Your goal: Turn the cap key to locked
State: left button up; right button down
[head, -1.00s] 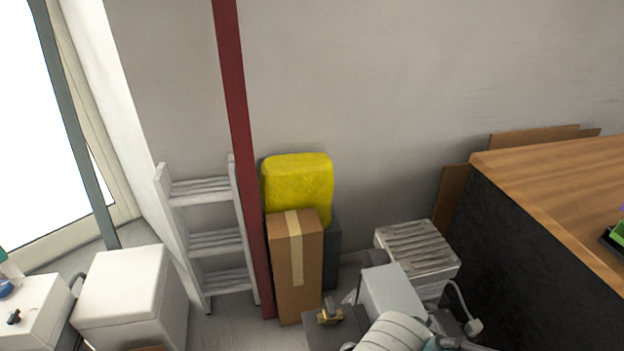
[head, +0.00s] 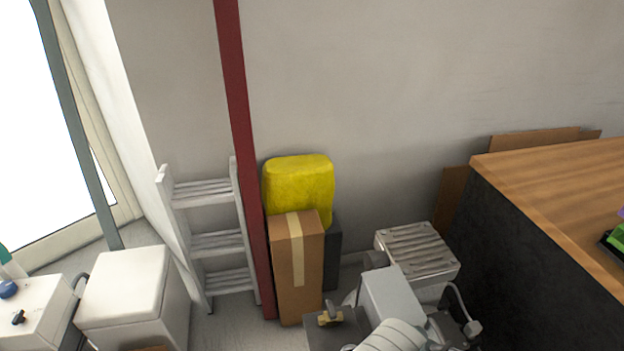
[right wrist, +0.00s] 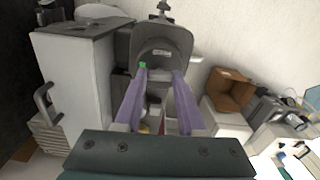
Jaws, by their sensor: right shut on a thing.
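In the right wrist view my right gripper (right wrist: 161,71) has its two purple fingers pointing at a dark grey rounded housing (right wrist: 163,38) with a small pale label. The fingertips are at the lower edge of its face, some way apart, and closed on a part between them that I take to be the cap key; its shape and angle are hard to make out. A small green spot (right wrist: 143,65) shows at the left fingertip. In the head view the right gripper cannot be made out. My left gripper is in neither view.
A white cabinet with a handle (right wrist: 75,85) stands left of my right gripper. An open cardboard box (right wrist: 230,90) lies to its right. In the head view a ladder (head: 210,240), a red post (head: 240,140) and a wood-topped counter (head: 560,175) stand around the equipment.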

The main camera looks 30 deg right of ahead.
jog(key=shift+c, duration=2.4)
grip_release()
notch_tip(320, 180, up, 10)
jog(key=p, duration=0.6)
